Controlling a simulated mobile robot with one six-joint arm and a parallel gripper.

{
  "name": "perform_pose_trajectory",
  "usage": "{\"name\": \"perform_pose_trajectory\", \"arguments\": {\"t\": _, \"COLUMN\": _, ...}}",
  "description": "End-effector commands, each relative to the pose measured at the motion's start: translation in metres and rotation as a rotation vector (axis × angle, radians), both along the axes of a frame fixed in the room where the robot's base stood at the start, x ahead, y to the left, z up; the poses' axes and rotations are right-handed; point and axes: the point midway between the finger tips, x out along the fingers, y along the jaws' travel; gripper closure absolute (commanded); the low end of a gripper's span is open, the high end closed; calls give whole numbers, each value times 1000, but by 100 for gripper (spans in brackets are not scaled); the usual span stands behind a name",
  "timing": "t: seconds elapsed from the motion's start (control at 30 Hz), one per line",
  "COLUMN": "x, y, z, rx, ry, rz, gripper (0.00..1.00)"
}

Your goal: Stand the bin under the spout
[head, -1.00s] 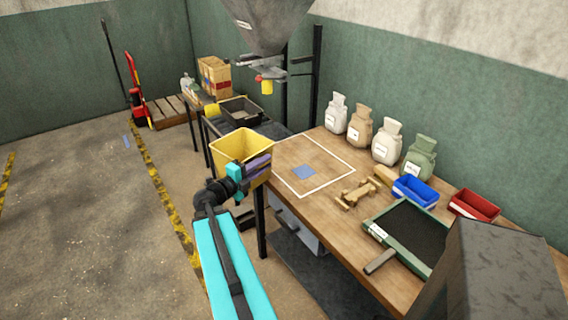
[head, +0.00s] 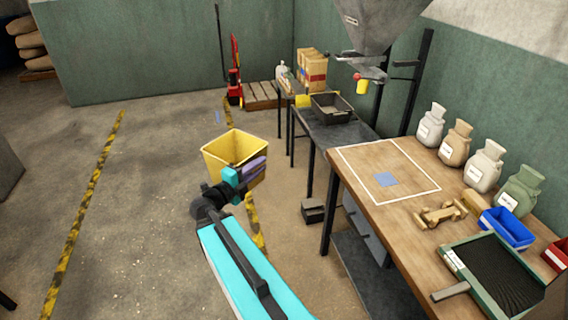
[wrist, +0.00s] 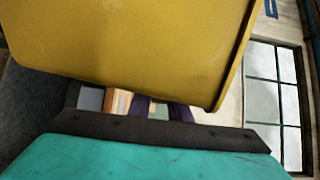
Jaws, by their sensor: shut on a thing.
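The bin (head: 222,153) is yellow, open-topped and roughly upright. My gripper (head: 254,170) is shut on its right, near side and holds it in the air over the floor, left of the workbench. In the wrist view the yellow bin wall (wrist: 130,40) fills the upper part, and the jaws are largely hidden behind it. The spout (head: 361,86) is a yellow piece with a red part above it, under the grey hopper (head: 372,25) at the back. The bin is well to the left of the spout and nearer to me.
The wooden workbench (head: 360,160) has a white outlined square with a blue patch (head: 386,179). A dark table (head: 335,136) under the spout carries a black tray (head: 318,109). Several sacks (head: 486,165) line the wall. Floor on the left is open. A dark block (head: 313,210) stands by the bench.

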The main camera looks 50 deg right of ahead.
Motion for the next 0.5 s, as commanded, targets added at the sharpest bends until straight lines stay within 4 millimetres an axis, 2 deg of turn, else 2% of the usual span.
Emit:
{"name": "perform_pose_trajectory", "arguments": {"t": 0.03, "x": 10, "y": 15, "z": 0, "rx": -1, "ry": -1, "rz": 25, "gripper": 100}}
{"name": "perform_pose_trajectory", "arguments": {"t": 0.2, "x": 34, "y": 59, "z": -1, "rx": 0, "ry": -1, "rz": 96, "gripper": 100}}
{"name": "perform_pose_trajectory", "arguments": {"t": 0.5, "x": 69, "y": 141, "z": -3, "rx": -1, "ry": 0, "rz": 220, "gripper": 100}}
